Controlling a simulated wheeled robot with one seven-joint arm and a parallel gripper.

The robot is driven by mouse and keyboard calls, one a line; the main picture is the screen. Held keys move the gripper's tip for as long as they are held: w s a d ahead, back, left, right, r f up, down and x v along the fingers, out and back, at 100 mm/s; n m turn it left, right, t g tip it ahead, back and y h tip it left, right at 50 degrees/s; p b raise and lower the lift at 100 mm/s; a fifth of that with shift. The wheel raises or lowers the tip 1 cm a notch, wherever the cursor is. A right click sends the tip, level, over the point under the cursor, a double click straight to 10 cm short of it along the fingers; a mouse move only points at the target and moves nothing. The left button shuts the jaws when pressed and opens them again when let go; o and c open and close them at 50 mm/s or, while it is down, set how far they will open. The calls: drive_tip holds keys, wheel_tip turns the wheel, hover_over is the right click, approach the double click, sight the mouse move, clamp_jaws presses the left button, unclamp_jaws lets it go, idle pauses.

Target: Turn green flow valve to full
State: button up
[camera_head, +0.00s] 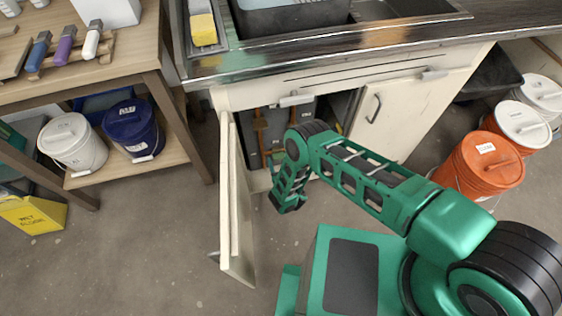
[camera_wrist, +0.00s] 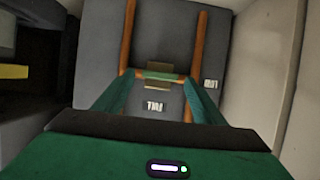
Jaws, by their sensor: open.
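The green flow valve (camera_wrist: 163,75) shows in the wrist view as a green bar lying across, with tan pieces above and below it. Copper pipes (camera_wrist: 200,45) run up on both sides of it against a grey back panel. A white label reading "FULL" (camera_wrist: 154,106) is below the valve, and a second small label (camera_wrist: 210,84) is to its right. My gripper (camera_wrist: 160,79) is open, with its fingertips to the left and right of the valve in the picture; I cannot tell whether they touch it. In the head view my gripper (camera_head: 287,201) is low at the cabinet opening, and the valve cannot be made out.
The left cabinet door (camera_head: 236,210) stands open beside my gripper; the right door (camera_head: 385,115) is at the opening's right side. Orange buckets (camera_head: 480,168) stand at the right. A shelf with a white bucket (camera_head: 72,143) and a blue bucket (camera_head: 133,128) is at the left.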

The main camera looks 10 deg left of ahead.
drive_tip(key=c, duration=1.1)
drive_tip(key=shift+o, duration=0.2)
drive_tip(key=shift+d, duration=0.1)
drive_tip(key=m+y, duration=0.2)
drive_tip(key=shift+w+d+m+g, duration=0.1)
drive_tip(key=shift+d+m+g, duration=0.2)
drive_tip(key=shift+w+d+f+m+y, duration=0.15)
drive_tip(key=shift+m+y, duration=0.2)
drive_tip(key=shift+m, duration=0.25)
drive_tip(key=shift+s+d+f+m+y, duration=0.1)
drive_tip(key=shift+m+y, duration=0.25)
drive_tip(key=shift+m, duration=0.25)
drive_tip(key=shift+w+d+f+m+y, duration=0.15)
drive_tip(key=shift+m+y, duration=0.4)
drive_tip(key=shift+m, duration=0.4)
drive_tip(key=shift+s+d+f+m+y, duration=0.15)
drive_tip(key=shift+m+y, duration=0.35)
drive_tip(key=shift+m, duration=0.5)
drive_tip(key=shift+w+d+f+m+y, duration=0.1)
drive_tip(key=shift+w+f+m+y, duration=0.1)
drive_tip(key=shift+m+y, duration=0.55)
drive_tip(key=shift+m, duration=0.3)
drive_tip(key=shift+f, duration=0.1)
